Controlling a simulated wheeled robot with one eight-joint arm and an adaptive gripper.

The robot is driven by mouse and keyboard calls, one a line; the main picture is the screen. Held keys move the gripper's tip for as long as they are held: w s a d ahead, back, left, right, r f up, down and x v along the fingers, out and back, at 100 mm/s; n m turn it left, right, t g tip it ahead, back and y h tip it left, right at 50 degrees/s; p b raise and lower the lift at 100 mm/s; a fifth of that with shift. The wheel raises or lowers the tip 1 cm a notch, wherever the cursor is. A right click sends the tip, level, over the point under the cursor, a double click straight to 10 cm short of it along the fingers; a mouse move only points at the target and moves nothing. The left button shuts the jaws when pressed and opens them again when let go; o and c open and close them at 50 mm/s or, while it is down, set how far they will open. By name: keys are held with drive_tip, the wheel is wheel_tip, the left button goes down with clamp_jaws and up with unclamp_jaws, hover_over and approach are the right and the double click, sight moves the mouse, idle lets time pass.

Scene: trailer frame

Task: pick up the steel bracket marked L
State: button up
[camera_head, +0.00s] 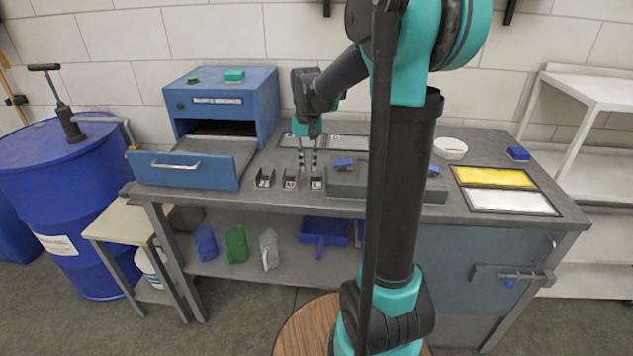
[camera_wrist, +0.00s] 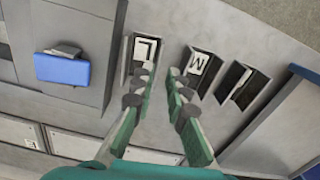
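Three small steel brackets stand in a row on the grey workbench. The bracket marked L (camera_wrist: 145,47) is the left one in the wrist view and the right one, by the grey block, in the head view (camera_head: 316,184). The bracket marked W (camera_wrist: 199,63) is in the middle. The third bracket (camera_wrist: 241,82) shows a mark I cannot read. My gripper (camera_head: 308,163) hangs over the bench just behind the row. In the wrist view its two fingers (camera_wrist: 161,72) are apart with nothing between them, their tips near the L bracket.
A grey block (camera_head: 345,180) with blue-handled items stands right of the brackets. A blue cabinet (camera_head: 222,105) with an open drawer (camera_head: 185,168) is at left. Yellow and white panels (camera_head: 495,177) and a white bowl (camera_head: 450,148) lie at right. Bare bench lies in front of the row.

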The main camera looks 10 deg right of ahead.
sight(317, 179)
drive_tip(key=f, duration=0.5)
drive_tip(key=shift+w+d, duration=0.15)
drive_tip(key=shift+d, duration=0.05)
drive_tip(key=shift+c, duration=0.4)
drive_tip(key=shift+r, duration=0.1)
clamp_jaws()
